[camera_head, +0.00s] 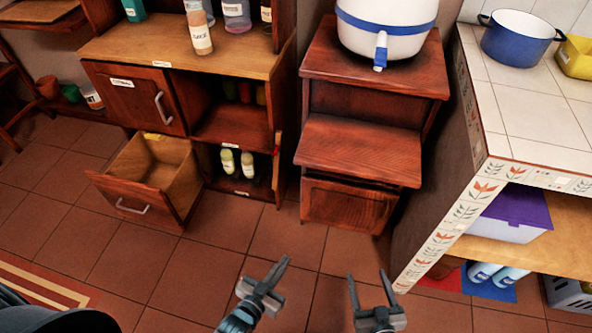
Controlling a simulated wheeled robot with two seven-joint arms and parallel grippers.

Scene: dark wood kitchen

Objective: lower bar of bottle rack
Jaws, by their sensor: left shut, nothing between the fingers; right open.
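I cannot make out for certain which part is the bottle rack or its bar. Two pale bottles (237,163) stand in the lower open compartment of the wooden cabinet (240,58), and they are the likeliest contents of it. Dark bottles (245,91) stand in the shadowed compartment above. My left gripper (284,260) is shut and empty over the tiled floor, at the bottom middle. My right gripper (367,275) is open and empty, to its right. Both grippers are apart from the cabinet.
A drawer (141,207) at the cabinet's lower left is pulled out. A stepped wooden stand (355,151) holds a white and blue container (384,29). A tiled counter (530,100) with a blue pot (518,40) stands at right. Open tiled floor (215,260) lies in front of the cabinet.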

